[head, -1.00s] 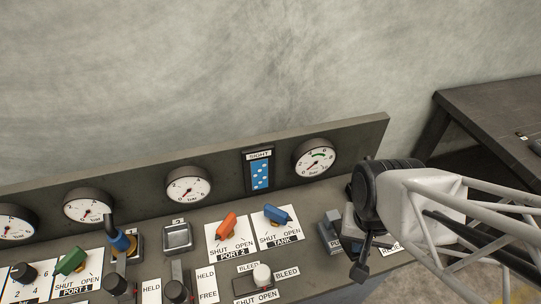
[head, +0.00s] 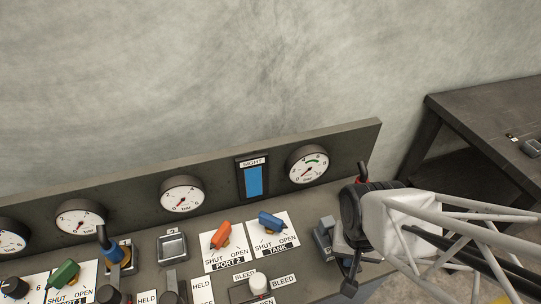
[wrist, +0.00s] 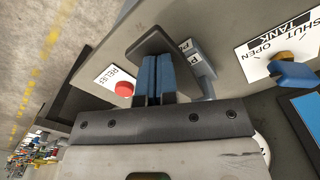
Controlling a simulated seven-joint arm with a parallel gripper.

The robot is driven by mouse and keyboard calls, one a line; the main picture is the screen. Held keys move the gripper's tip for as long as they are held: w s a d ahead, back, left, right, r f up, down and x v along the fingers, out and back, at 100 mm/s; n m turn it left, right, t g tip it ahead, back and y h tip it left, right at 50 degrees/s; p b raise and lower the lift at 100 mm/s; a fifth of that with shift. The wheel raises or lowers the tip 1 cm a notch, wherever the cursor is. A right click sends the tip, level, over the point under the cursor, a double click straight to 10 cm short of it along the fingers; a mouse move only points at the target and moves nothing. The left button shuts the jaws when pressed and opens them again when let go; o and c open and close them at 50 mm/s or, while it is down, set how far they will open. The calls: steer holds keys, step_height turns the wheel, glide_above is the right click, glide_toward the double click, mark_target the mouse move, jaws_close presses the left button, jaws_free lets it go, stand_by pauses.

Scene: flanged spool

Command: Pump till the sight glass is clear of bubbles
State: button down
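The sight glass (head: 254,180) is a blue upright window on the back panel, under a SIGHT label. It shows plain blue in the head view, with no white bubbles that I can make out. My gripper (wrist: 157,78) is at the right end of the console. In the wrist view its two blue fingertips are close together, with only a thin dark line between them. They lie against a dark flat pad (wrist: 165,42), likely the pump's. In the head view my wrist hides the fingertips and most of the pump area.
A red button (wrist: 124,88) with a RELIEF label is close to my fingers. The orange PORT 2 knob (head: 221,236) and blue TANK knob (head: 271,221) are to the left. A white-topped BLEED knob (head: 259,284) sits in front. A gauge (head: 307,164) is beside the sight glass.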

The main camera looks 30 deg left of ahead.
steer(key=shift+f, duration=0.25)
steer(key=shift+r, duration=4)
steer(key=d+r+m+t, duration=0.1)
steer(key=d+r, duration=0.4)
steer(key=d, duration=0.4)
steer(key=w+d+r+m+t, duration=0.1)
steer(key=d+r+m, duration=0.1)
steer(key=d+r, duration=0.4)
steer(key=d, duration=0.3)
steer(key=shift+w+t, duration=0.2)
steer(key=shift+t, duration=0.1)
